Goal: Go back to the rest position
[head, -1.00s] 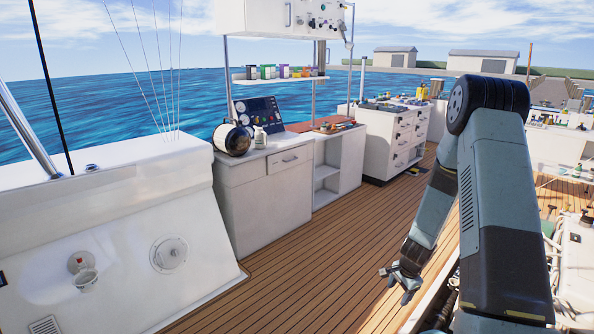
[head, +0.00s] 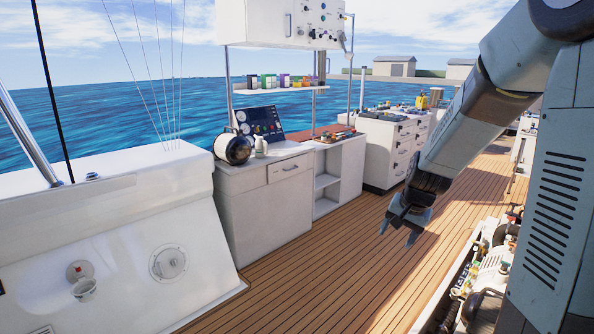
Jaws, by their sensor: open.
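My gripper (head: 400,237) hangs over the wooden deck in the head view, right of the middle. It points down and is open, with nothing between its fingers. It is apart from the cabinets and from the deck. My arm folds in from the right edge and covers part of the background there.
A white cabinet (head: 262,215) with a kettle-like pot (head: 233,144) and a gauge panel (head: 258,122) stands left of centre. A drawer unit (head: 392,150) is behind. An open engine hatch (head: 480,285) lies lower right. The planked deck (head: 330,275) between is clear.

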